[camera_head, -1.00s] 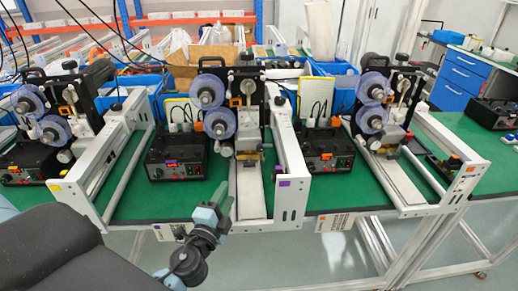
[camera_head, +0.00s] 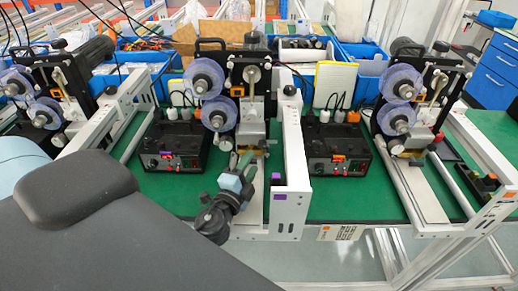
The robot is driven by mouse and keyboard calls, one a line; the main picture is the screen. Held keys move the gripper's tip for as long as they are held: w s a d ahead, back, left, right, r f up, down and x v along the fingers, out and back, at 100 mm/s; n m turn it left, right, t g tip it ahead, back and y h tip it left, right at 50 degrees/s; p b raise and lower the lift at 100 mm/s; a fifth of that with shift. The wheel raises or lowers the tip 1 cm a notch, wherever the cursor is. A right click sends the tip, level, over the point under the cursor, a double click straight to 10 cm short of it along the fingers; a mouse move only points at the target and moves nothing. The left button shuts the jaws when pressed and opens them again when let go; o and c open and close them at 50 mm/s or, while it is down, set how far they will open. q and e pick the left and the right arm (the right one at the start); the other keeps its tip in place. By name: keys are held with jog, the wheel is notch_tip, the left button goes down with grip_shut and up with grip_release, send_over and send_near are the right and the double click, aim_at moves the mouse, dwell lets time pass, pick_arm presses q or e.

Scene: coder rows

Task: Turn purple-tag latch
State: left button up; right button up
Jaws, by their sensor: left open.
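The middle coder machine (camera_head: 232,95) carries a purple tag (camera_head: 279,197) on the front of its white frame. Another purple tag (camera_head: 167,155) is on the black control box (camera_head: 175,142) to its left. I cannot pick out the latch itself for certain; the small metal parts low on this coder are partly behind my gripper. My left gripper (camera_head: 246,160) reaches up over the front of the table, just below the lower part of the middle coder. It is open, with nothing seen between its fingers; contact cannot be told. My right gripper is not in view.
A similar coder (camera_head: 403,95) stands at the right, and an orange-tagged control box (camera_head: 335,145) sits beside the middle frame. Another coder (camera_head: 45,95) is at the left. White rails stand up from the green table (camera_head: 350,198). My dark arm covers the lower left.

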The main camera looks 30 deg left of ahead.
aim_at(261, 147)
pick_arm(q)
jog(key=w, duration=0.3)
jog(key=w+p, duration=0.1)
jog(key=w, duration=0.1)
jog(key=shift+a+r, duration=0.4)
jog(key=shift+w+a+f, duration=0.1)
jog(key=shift+w+a, duration=0.05)
jog(key=shift+w, duration=0.75)
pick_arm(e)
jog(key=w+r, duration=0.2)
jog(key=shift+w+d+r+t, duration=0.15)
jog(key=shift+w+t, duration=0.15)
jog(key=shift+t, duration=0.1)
pick_arm(q)
grip_shut()
